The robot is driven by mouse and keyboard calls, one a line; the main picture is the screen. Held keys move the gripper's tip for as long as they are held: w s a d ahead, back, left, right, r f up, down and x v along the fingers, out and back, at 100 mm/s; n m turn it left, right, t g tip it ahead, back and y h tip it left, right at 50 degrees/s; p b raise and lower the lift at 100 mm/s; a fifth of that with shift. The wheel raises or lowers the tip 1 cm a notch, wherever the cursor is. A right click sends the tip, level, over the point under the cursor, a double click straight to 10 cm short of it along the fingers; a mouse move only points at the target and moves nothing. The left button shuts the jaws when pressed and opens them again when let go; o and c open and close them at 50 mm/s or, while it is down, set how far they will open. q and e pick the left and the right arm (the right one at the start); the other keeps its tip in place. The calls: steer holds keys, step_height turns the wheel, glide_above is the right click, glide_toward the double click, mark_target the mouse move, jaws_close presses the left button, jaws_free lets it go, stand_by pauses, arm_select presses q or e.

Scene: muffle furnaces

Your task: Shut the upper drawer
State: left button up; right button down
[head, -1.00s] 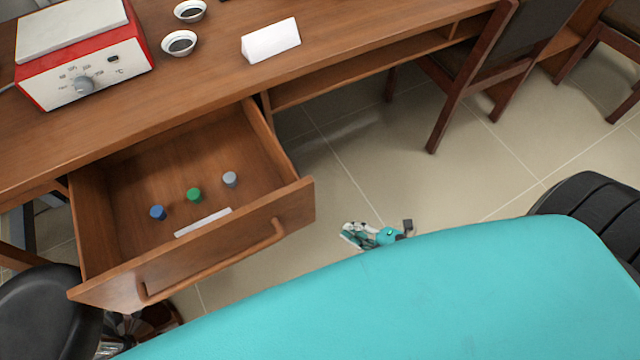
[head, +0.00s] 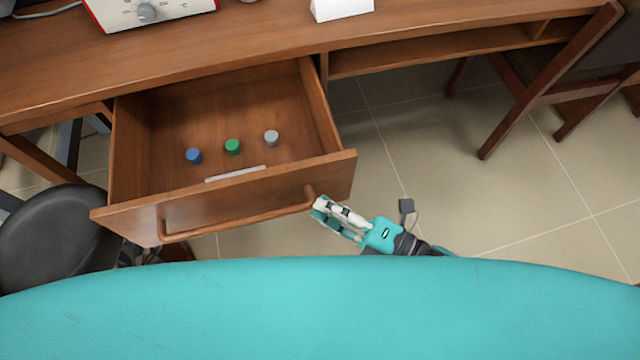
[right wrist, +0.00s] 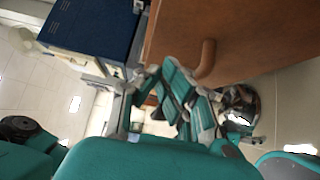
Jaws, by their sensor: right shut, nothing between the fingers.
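The upper drawer (head: 135,222) is a wooden drawer pulled well out from the desk. Its bar handle (head: 240,222) runs along the front panel. My right gripper (head: 316,208) is shut and empty, close by the right end of the handle; whether it touches cannot be told. In the right wrist view the drawer front (right wrist: 250,35) and the end of the handle (right wrist: 208,58) show just beyond my right gripper (right wrist: 162,78). My left gripper is not in view.
The drawer holds a blue cap (head: 193,155), a green cap (head: 232,146), a grey cap (head: 271,138) and a white strip (head: 235,174). A black stool (head: 45,235) stands left of the drawer. A chair (head: 550,90) is at the right.

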mark_target(296, 176)
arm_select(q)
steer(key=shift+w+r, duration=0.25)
arm_select(e)
steer(key=w, duration=0.1)
steer(key=w+a, duration=0.1)
steer(key=w, duration=0.2)
steer(key=shift+w+a, duration=0.1)
steer(key=shift+a, duration=0.15)
